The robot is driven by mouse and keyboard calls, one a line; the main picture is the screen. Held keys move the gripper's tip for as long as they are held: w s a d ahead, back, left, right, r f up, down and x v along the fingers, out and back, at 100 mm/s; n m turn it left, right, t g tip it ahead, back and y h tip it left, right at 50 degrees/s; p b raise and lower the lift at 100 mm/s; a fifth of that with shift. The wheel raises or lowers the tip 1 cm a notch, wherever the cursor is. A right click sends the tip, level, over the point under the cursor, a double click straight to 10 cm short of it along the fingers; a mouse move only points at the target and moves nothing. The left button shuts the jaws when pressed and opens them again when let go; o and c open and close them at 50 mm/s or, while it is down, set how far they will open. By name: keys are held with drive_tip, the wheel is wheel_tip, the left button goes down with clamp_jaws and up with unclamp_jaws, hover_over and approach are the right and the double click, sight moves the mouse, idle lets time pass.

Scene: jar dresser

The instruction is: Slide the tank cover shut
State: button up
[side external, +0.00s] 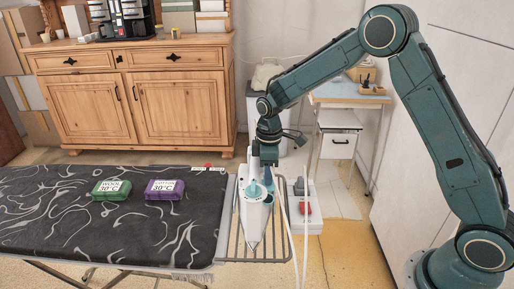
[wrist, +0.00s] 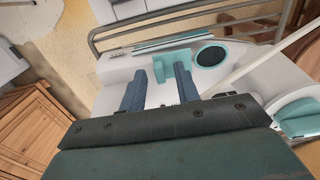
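The white and teal iron (side external: 256,205) stands on the metal rack at the right end of the ironing board. In the wrist view its upper face shows a round dark tank opening (wrist: 210,56) with a teal rim. The teal piece beside it, which looks like the tank cover (wrist: 172,61), lies left of the opening and leaves it uncovered. My gripper (wrist: 160,72) is over the iron, its two blue fingers apart. Part of the teal piece shows between and just beyond the fingertips; I cannot tell whether they touch it. The side external view also shows my gripper (side external: 268,158) above the iron.
A green WOOL box (side external: 110,190) and a purple COTTON box (side external: 164,190) sit on the black patterned board (side external: 60,225). The wire rack (side external: 232,243) surrounds the iron. A pale cord (side external: 291,235) hangs beside it. A grey unit with a red part (side external: 303,209) is at right.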

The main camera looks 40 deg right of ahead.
sight(268, 200)
clamp_jaws()
drive_tip(key=shift+s+a, duration=1.95)
unclamp_jaws()
drive_tip(key=shift+r, duration=0.1)
wheel_tip(268, 200, up, 14)
